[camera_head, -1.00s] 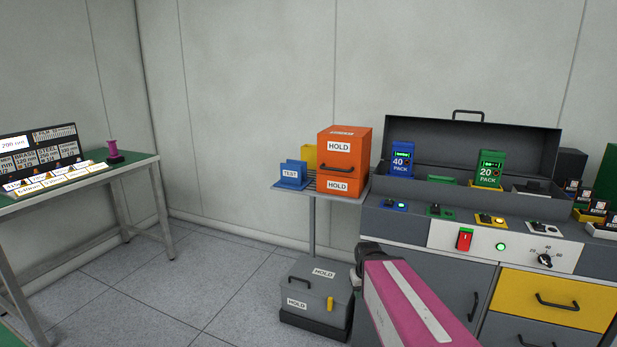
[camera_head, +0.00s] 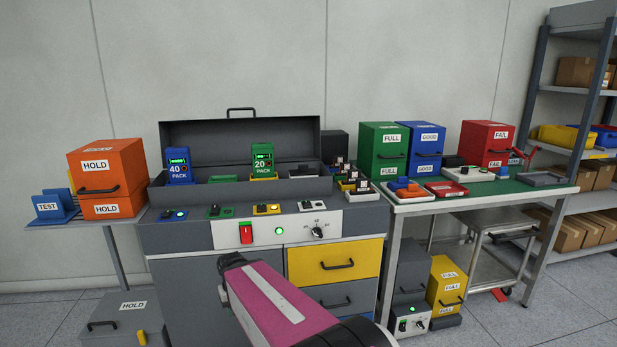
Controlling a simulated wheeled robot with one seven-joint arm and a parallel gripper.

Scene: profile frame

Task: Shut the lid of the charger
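The charger (camera_head: 185,251) is a grey cabinet with a trough on top and its long dark lid (camera_head: 225,140) standing open at the back, a handle (camera_head: 241,110) on its upper edge. In the trough stand a blue 40 PACK (camera_head: 179,165) and a green 20 PACK (camera_head: 262,162), both with lit green displays. A red switch (camera_head: 246,233), a lit green lamp (camera_head: 279,231) and a dial (camera_head: 317,231) are on the front panel. My magenta arm shows in front of the cabinet, below the lid. My gripper's fingers are not visible.
An orange HOLD box (camera_head: 95,177) and a blue TEST holder (camera_head: 52,206) stand on a side shelf at left. At right, a green-topped table (camera_head: 470,204) carries green, blue and red boxes. A grey HOLD box (camera_head: 120,318) is on the floor. Free floor shows at right.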

